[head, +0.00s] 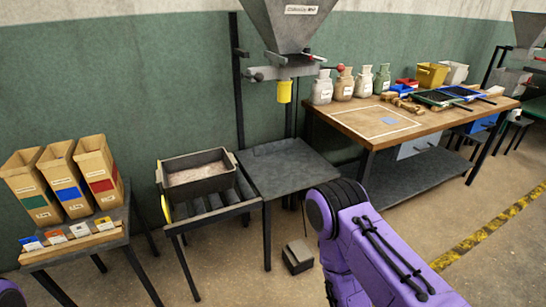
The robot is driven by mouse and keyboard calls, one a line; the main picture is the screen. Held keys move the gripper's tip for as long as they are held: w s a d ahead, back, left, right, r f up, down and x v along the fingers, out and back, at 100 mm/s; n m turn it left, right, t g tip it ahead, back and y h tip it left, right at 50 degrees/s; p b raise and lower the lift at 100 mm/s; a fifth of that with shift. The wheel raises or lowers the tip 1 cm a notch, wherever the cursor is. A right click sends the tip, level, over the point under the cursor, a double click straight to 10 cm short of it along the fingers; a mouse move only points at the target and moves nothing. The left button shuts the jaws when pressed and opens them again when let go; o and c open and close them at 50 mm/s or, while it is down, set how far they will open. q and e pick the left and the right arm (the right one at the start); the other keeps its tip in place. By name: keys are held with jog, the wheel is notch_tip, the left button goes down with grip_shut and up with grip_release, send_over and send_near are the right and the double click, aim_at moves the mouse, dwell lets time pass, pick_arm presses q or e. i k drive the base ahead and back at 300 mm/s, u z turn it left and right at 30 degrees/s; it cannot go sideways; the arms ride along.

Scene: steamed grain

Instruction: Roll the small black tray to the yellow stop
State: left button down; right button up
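The small black tray (203,186) sits on a short roller stand (212,217) left of the hopper. It is upright and holds a layer of pale brownish-pink material, with a light-coloured handle at each end. A yellow piece (165,208), which looks like the stop, shows at the left end of the rollers, close to the tray's left end. Whether the tray touches it I cannot tell. Several bare rollers show in front of the tray and to its right. My purple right arm crosses the lower right, but its gripper is out of view. My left gripper is not visible either.
A grey hopper (290,22) with a yellow spout (284,91) hangs above a dark table (285,168) adjoining the rollers. Tall bins (66,185) stand at left. A wooden workbench (430,122) with sacks and trays is at right. A small dark box (298,257) lies on the floor.

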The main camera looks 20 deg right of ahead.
aim_at(189, 176)
jog(key=z, duration=0.65)
jog(key=i, duration=0.7)
jog(key=z, duration=0.35)
